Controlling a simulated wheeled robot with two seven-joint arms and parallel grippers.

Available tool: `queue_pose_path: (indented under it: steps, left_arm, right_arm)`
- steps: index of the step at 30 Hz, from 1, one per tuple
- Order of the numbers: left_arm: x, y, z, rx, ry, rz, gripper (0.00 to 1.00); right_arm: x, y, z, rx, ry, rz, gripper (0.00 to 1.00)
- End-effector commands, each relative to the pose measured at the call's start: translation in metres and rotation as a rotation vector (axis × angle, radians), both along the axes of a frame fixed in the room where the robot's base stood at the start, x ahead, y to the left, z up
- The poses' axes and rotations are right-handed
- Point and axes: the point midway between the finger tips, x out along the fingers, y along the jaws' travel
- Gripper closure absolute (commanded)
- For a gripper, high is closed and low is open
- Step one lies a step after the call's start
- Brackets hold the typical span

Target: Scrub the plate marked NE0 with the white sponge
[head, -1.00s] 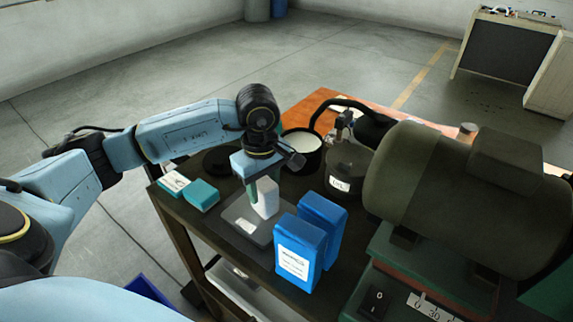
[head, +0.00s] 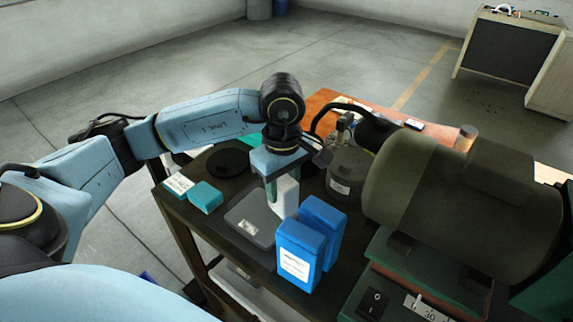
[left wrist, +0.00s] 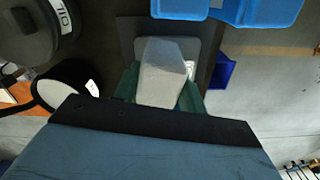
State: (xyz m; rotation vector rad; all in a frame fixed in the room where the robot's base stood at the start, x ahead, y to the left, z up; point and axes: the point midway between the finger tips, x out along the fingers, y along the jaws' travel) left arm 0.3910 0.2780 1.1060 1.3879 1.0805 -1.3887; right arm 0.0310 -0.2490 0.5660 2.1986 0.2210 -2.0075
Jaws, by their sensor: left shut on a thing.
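The white sponge (head: 284,198) is an upright pale block held in my left gripper (head: 271,190), whose green fingers are shut on it. The grey plate (head: 240,212) lies flat on the dark cart top, with a small white label (head: 247,228) too small to read. The sponge is at the plate's right side, partly behind the blue boxes; I cannot tell whether it touches the plate. In the left wrist view the sponge (left wrist: 163,72) sits between the fingers over the plate (left wrist: 141,46). My right gripper is not in view.
Two blue boxes (head: 296,262) stand close to the plate's right. Teal blocks (head: 205,197) lie at the left, with a black disc (head: 228,162) behind. A dark can (head: 345,178) and large olive machine (head: 420,190) stand at the right.

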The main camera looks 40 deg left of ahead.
Motion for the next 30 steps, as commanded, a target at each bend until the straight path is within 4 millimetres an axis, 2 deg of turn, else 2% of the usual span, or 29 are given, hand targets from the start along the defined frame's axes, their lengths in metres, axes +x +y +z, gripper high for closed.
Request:
queue_pose_path:
  steps: [3,10,30]
  left_arm:
    - [-0.001,0.001,0.013,0.002,-0.001,0.002,0.80]
    - [-0.002,0.003,0.031,0.001,0.000,0.006,0.80]
    - [-0.002,0.003,0.032,0.001,0.001,0.006,0.80]
  right_arm:
    - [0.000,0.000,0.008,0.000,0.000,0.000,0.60]
    - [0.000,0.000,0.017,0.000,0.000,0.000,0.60]
    - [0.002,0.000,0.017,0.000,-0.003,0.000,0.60]
